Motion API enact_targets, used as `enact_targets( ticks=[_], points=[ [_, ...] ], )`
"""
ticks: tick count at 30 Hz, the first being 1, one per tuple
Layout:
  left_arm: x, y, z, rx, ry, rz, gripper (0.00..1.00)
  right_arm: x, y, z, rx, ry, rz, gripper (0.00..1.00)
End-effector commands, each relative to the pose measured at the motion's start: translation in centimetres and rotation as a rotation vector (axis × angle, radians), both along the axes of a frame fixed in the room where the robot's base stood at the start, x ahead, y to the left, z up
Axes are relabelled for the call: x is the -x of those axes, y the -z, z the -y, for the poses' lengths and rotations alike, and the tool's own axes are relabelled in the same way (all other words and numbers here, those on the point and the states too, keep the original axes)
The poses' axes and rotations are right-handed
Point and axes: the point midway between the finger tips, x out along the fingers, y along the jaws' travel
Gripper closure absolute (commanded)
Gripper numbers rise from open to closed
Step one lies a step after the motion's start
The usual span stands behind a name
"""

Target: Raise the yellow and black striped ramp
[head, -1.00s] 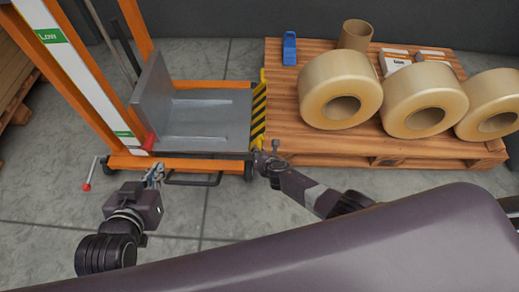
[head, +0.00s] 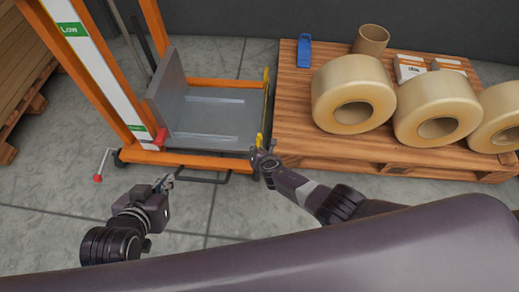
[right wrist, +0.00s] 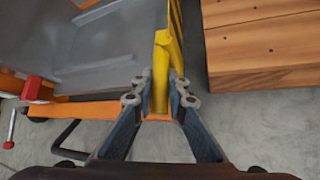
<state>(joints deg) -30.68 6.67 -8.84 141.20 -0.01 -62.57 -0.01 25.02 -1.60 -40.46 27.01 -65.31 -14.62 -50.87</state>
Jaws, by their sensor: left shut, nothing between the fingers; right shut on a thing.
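The yellow and black striped ramp (head: 265,108) stands nearly upright at the right edge of the lift's grey platform, seen almost edge-on in the head view. In the right wrist view its yellow edge (right wrist: 162,60) runs down between the fingers. My right gripper (head: 262,152) is shut on the near end of the ramp; its fingers also show in the right wrist view (right wrist: 160,100). My left gripper (head: 164,183) is shut and empty, in front of the lift and apart from it. The ramp's striped face is mostly hidden.
The orange lift frame (head: 190,158) carries the grey platform (head: 205,118). A red-tipped lever (head: 98,177) sticks out at its left. Right of the ramp, a wooden pallet (head: 291,100) holds large tape rolls (head: 338,82), a cardboard tube (head: 371,39) and a blue item (head: 304,50).

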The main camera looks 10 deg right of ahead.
Motion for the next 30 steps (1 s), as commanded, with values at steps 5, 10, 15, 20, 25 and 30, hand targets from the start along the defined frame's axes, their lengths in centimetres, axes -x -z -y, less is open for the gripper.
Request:
enact_targets(
  ticks=[5,10,15,20,25,30],
  points=[
    [-0.24,-0.19,0.08,0.003,0.001,0.014,1.00,-0.28,-0.25,-0.45,-0.005,-0.001,0.004,1.00],
    [-0.25,-0.20,0.11,0.003,0.001,0.014,1.00,-0.30,-0.27,-0.52,-0.006,-0.002,0.005,1.00],
    [-0.26,-0.20,0.14,0.004,0.002,0.013,1.00,-0.30,-0.27,-0.57,-0.006,-0.003,0.005,1.00],
    [-0.30,-0.23,0.16,0.004,0.002,0.014,1.00,-0.27,-0.23,-0.54,-0.005,-0.003,0.004,0.71],
    [-0.37,-0.30,0.17,0.005,0.002,0.016,1.00,-0.17,-0.12,-0.38,-0.003,-0.002,0.003,0.69],
    [-0.32,-0.32,0.28,0.006,0.003,0.016,1.00,-0.08,-0.06,-0.29,-0.002,-0.001,0.001,0.69]
  ],
)
